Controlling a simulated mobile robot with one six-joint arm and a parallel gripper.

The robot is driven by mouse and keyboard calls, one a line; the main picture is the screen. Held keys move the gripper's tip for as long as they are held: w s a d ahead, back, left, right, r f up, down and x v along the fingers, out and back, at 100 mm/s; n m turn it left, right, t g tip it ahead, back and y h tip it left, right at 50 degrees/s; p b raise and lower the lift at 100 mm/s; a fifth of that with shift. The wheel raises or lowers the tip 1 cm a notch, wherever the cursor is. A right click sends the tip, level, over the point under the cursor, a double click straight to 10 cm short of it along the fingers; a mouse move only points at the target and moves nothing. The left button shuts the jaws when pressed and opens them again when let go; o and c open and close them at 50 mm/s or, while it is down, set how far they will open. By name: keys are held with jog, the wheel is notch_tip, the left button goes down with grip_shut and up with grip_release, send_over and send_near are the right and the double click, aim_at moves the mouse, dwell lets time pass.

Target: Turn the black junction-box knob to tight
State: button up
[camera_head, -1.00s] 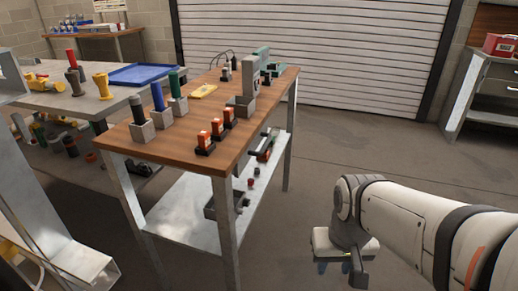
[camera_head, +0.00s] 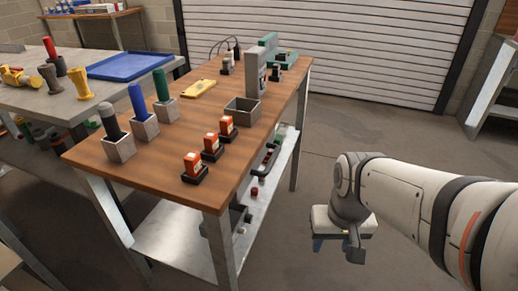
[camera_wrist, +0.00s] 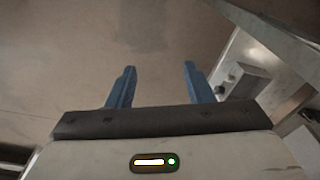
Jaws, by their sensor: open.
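I cannot pick out the black junction-box knob for certain. In the head view a tall grey box (camera_head: 256,74) stands towards the far end of the wooden workbench (camera_head: 180,80), with small dark-based parts (camera_head: 275,74) beside it. No knob detail is readable at this size. My gripper hangs low over the floor to the right of the workbench, apart from everything on it. In the wrist view my gripper (camera_wrist: 158,70) shows two blue fingers spread wide, with nothing between them.
Orange blocks on black bases (camera_head: 211,147), an open grey bin (camera_head: 242,111) and upright coloured handles in grey holders (camera_head: 145,124) stand on the workbench. A yellow piece (camera_head: 198,89) lies behind. A lower shelf (camera_head: 180,240) holds parts. Floor (camera_head: 300,215) beside my arm is clear.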

jog(key=shift+o, duration=0.4)
jog(key=w+a+f+m+g+y+b, duration=0.2)
jog(key=a+f+m+g+y, duration=0.1)
jog(key=a+f, duration=0.3)
jog(key=shift+f+m+g+y+b, duration=0.3)
jog(key=shift+f+m+y+b, duration=0.1)
jog(key=shift+f+y, duration=0.2)
jog(key=m+t+y+b, duration=0.75)
jog(key=m+y, duration=0.55)
jog(key=m, duration=0.5)
send_near(252, 220)
jog(key=a, duration=0.1)
jog(key=shift+t, duration=0.45)
jog(key=b+x, duration=0.1)
jog(key=x, duration=0.5)
jog(key=shift+s+a+f, duration=0.1)
jog(key=shift+a+f, duration=0.05)
jog(key=shift+w+a, duration=0.25)
jog(key=shift+a, duration=0.35)
jog(key=shift+c, duration=0.5)
